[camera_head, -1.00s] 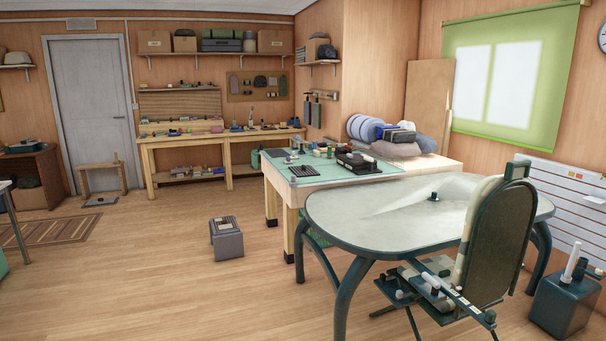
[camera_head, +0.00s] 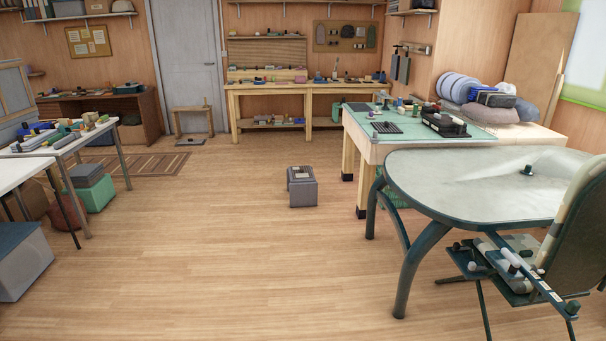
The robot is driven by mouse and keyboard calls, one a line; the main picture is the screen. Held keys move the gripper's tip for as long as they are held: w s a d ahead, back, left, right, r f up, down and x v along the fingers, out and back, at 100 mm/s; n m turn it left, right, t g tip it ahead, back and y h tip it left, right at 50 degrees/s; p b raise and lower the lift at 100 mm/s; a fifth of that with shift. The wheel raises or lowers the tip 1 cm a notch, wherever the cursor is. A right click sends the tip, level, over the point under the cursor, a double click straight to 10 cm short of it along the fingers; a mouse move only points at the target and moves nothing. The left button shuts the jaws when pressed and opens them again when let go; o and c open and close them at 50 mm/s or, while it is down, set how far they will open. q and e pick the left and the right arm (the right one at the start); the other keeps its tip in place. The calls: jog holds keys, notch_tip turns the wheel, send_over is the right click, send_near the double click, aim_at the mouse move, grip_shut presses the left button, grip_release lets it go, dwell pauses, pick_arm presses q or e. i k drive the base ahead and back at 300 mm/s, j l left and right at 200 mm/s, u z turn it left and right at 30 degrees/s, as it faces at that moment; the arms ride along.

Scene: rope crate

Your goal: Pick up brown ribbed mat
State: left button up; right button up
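A brown striped mat (camera_head: 138,163) lies flat on the wooden floor at the left, in front of the dark desk; its near left part is hidden behind a table and bins. A brown ribbed panel (camera_head: 267,53) stands upright at the back of the far workbench. I cannot tell from this distance which of the two is the brown ribbed mat. Neither of my grippers is in view.
A grey box (camera_head: 302,188) stands on the open floor. A round-cornered table (camera_head: 480,185), a chair (camera_head: 572,230) and a green-topped bench (camera_head: 430,140) fill the right. A cluttered table (camera_head: 62,143) and grey bin (camera_head: 22,262) stand left.

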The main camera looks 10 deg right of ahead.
aim_at(297, 172)
jog(key=i+z, duration=0.3)
jog(key=i, duration=5.7)
